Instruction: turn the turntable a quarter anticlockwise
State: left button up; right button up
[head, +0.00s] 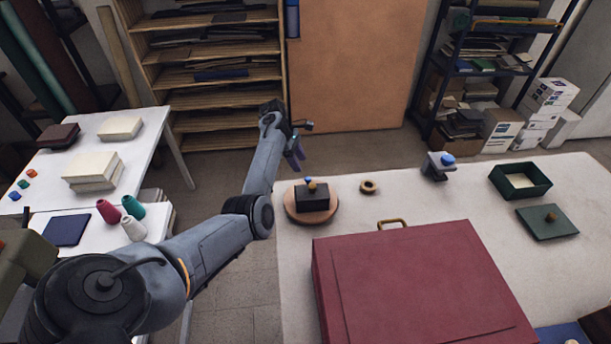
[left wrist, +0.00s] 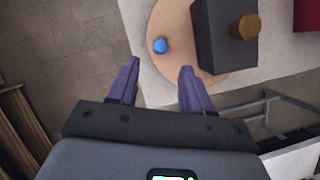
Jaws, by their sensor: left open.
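The turntable (head: 325,215) is a round wooden disc near the left edge of the right-hand table. A black box (head: 313,198) with a brass knob (head: 312,187) stands on it, and a small blue knob (head: 308,180) shows just behind the box. In the left wrist view the blue knob (left wrist: 160,46) is on the disc (left wrist: 178,28) near its rim, beside the black box (left wrist: 212,40). My left gripper (head: 297,158) is open and empty, above the floor beyond the table edge; its purple fingers (left wrist: 158,85) point toward the disc and blue knob, apart from them. My right gripper is not in view.
A large dark red case (head: 415,285) with a brass handle lies close to the turntable. Bare table lies between.

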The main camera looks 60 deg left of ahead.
aim_at(308, 178)
pick_arm(q)
jog(key=x, duration=0.7)
jog(key=shift+f, duration=0.15)
jog(key=shift+c, duration=0.2)
grip_shut()
